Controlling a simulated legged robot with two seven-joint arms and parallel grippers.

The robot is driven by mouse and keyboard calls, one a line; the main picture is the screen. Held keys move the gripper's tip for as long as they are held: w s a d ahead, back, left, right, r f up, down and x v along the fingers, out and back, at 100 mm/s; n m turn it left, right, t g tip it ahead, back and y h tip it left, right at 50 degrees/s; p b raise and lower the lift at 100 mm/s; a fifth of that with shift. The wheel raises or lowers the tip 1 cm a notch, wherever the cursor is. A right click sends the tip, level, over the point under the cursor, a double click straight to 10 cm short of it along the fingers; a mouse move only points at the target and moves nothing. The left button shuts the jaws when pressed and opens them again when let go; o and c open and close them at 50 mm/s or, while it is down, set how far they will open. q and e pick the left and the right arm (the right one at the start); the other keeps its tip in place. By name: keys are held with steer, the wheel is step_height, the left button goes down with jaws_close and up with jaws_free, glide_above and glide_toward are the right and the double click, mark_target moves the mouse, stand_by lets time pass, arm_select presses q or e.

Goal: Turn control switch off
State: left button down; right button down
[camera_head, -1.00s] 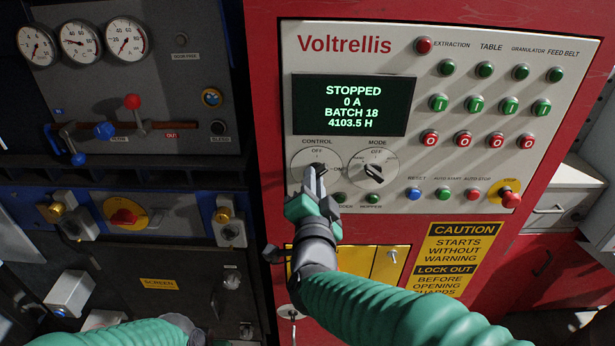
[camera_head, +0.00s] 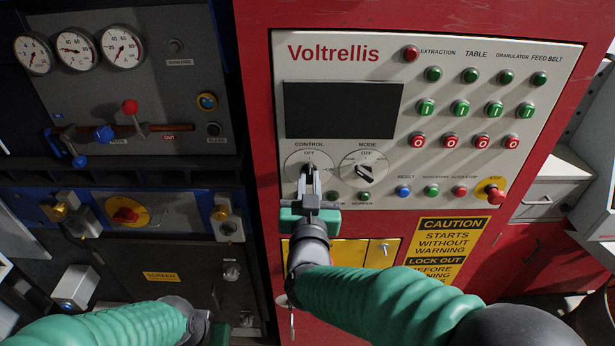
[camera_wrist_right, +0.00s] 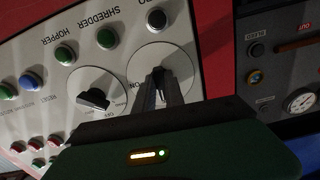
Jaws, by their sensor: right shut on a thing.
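The control switch is a round pale dial (camera_head: 291,161) marked OFF at its top and ON at its right, at the lower left of the cream panel. My right gripper (camera_head: 309,174) is shut on the switch's knob, with its fingers upright in the head view. The knob is mostly hidden by the fingers. In the right wrist view, the dial (camera_wrist_right: 183,66) lies behind the closed fingers (camera_wrist_right: 160,84). The display (camera_head: 342,110) above is dark. My left arm lies at the bottom left of the head view; its fingers cannot be made out.
The mode dial (camera_head: 363,173) with its black knob is close on the right of the control switch. A red stop button (camera_head: 495,194) and several coloured buttons share the panel. Yellow covers (camera_head: 346,252) are below. A grey gauge panel (camera_head: 150,80) stands to the left.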

steer(key=shift+r+n, duration=0.4)
steer(key=shift+n, duration=0.1)
steer(key=c, duration=1.4)
jaws_free()
steer(key=shift+f, duration=0.1)
steer(key=shift+c, duration=0.2)
steer(key=shift+f, duration=0.1)
